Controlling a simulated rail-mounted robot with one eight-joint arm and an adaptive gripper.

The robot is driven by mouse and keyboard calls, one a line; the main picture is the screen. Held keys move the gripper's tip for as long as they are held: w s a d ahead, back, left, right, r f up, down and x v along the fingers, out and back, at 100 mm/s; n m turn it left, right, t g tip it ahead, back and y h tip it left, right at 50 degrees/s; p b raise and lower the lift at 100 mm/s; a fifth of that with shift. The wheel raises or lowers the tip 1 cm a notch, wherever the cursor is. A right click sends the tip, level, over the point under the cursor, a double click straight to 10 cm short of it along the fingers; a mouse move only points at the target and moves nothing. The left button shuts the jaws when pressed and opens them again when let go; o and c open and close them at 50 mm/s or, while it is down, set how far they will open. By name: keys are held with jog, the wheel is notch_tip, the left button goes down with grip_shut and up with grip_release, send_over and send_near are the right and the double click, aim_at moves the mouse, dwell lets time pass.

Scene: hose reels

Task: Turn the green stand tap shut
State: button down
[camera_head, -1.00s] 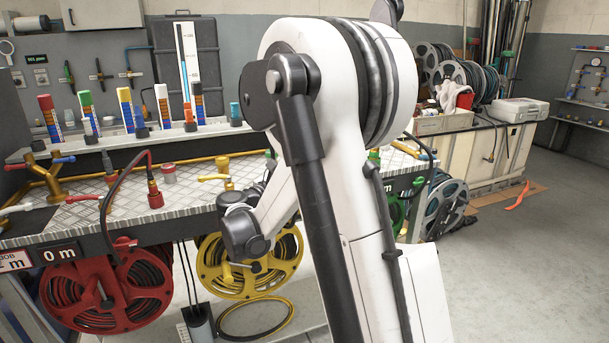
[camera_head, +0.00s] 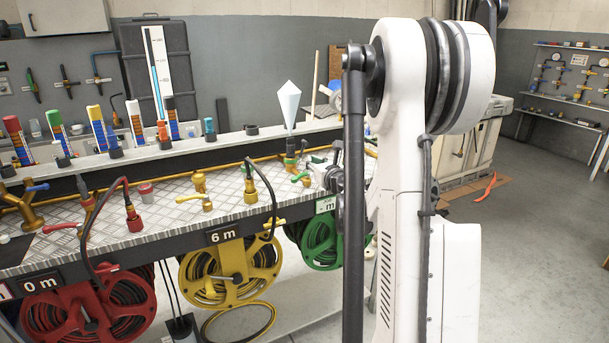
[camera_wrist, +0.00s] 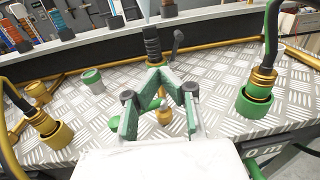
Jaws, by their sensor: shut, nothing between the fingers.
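Brass of the tap (camera_wrist: 163,114) shows between the fingers, and a green part (camera_wrist: 116,124) shows at lower left. The fingers hide much of the tap; I cannot tell whether they touch it.
A green hose coupling (camera_wrist: 254,103) stands to the right in the wrist view and a yellow one (camera_wrist: 54,131) to the left. The yellow tap (camera_head: 199,190) and red coupling (camera_head: 133,217) are farther left. Yellow (camera_head: 231,274) and green (camera_head: 319,238) reels hang below the bench edge.

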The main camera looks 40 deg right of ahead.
aim_at(299, 178)
jog(key=s+a+f+n+g+y+p, duration=0.1)
jog(key=s+f+n+y+p, duration=0.15)
jog(key=s+n+y, duration=0.7)
jog(key=w+a+m, duration=0.1)
jog(key=w, duration=0.1)
jog(key=w+a+f+m, duration=0.1)
jog(key=w, duration=0.2)
jog(key=w+a+f+m, duration=0.1)
jog(key=w, duration=0.2)
jog(key=shift+w+a+b, duration=0.15)
jog(key=shift+w+b, duration=0.05)
jog(key=shift+b, duration=0.2)
jog(key=shift+h, duration=0.25)
